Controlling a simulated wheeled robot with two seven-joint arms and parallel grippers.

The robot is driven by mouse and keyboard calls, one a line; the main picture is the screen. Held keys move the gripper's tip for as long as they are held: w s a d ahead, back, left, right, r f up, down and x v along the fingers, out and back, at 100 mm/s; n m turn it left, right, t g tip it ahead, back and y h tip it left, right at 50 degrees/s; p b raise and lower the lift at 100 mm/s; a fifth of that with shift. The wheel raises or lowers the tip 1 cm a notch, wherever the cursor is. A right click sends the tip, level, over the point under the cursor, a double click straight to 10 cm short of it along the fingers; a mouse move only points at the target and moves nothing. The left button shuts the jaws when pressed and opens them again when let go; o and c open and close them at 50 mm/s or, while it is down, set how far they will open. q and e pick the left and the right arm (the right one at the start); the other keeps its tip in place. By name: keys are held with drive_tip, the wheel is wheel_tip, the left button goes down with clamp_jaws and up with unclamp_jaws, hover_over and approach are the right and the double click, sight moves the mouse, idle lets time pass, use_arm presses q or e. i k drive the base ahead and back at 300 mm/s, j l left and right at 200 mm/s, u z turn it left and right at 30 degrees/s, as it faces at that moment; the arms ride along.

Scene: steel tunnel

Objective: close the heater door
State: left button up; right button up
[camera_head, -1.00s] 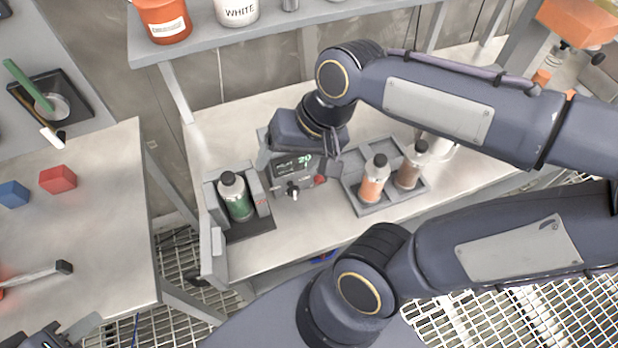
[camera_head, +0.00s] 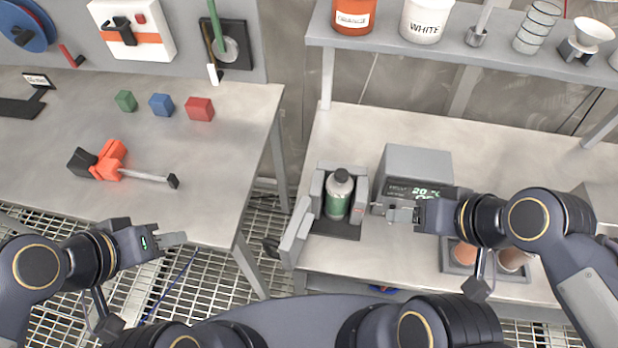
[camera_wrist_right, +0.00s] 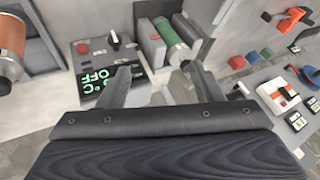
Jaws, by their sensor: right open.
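The heater is a grey unit with a box (camera_head: 415,165) whose display reads 20°C and OFF; the display (camera_wrist_right: 95,78) also shows in the right wrist view. Beside it, a bay holds an upright bottle with a green label (camera_head: 338,196). The grey heater door (camera_head: 294,236) stands swung open at the bay's left front, a dark handle on its outer side. My right gripper (camera_head: 392,211) is open, in front of the box and right of the bottle; its fingers (camera_wrist_right: 160,85) show empty in the wrist view. My left gripper (camera_head: 172,240) is left of the door, apart from it; its jaw gap is unclear.
The left bench (camera_head: 60,205) holds coloured cubes (camera_head: 161,105) and an orange-handled tool (camera_head: 110,160). A gap with floor grating lies between the benches. A tray with bottles (camera_head: 490,262) is partly behind my right arm. A shelf with tubs (camera_head: 427,18) is above.

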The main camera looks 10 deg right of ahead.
sight(295, 237)
drive_tip(key=j+z, duration=0.25)
drive_tip(key=j, duration=1.2)
drive_tip(key=z, duration=1.3)
